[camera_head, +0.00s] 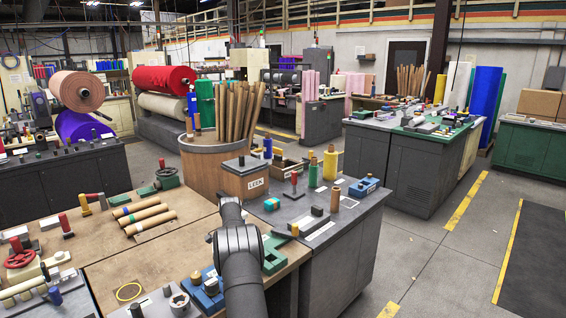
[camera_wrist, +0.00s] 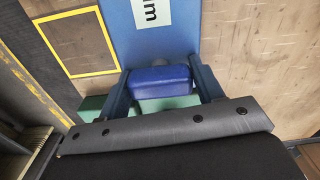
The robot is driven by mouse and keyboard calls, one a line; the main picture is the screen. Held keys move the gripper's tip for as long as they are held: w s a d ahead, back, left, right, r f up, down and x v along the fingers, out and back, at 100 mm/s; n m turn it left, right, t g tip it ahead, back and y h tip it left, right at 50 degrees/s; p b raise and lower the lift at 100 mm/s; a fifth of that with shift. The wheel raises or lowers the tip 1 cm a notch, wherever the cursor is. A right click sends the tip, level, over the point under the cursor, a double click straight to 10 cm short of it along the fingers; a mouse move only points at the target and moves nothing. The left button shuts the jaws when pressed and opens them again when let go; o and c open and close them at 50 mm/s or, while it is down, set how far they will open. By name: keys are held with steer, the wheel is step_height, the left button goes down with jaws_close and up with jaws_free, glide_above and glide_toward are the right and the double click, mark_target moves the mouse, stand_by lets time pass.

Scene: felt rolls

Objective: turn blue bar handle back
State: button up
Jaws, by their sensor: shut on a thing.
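In the wrist view, the blue bar handle (camera_wrist: 162,78) is a short, rounded dark-blue block. My gripper (camera_wrist: 160,72) has one finger on each side of it and is shut on it. A lighter blue plate (camera_wrist: 150,42) with a white printed label (camera_wrist: 150,12), partly cut off, lies beyond the handle. Green parts (camera_wrist: 165,103) show under the near side of the handle. In the head view my dark arm reaches over the bench, and my gripper and the handle cannot be made out there.
A yellow outline (camera_wrist: 78,43) is on the wooden surface left of the plate in the wrist view. In the head view, cardboard tubes (camera_head: 148,215) lie on the bench, a round bin (camera_head: 205,165) of tubes stands behind, and a blue fixture (camera_head: 208,290) sits beside my arm.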

steer(key=n, duration=0.8)
steer(key=n, duration=0.8)
steer(key=shift+f+n, duration=0.1)
steer(key=shift+n, duration=0.2)
stand_by(0.7)
steer(key=o, duration=1)
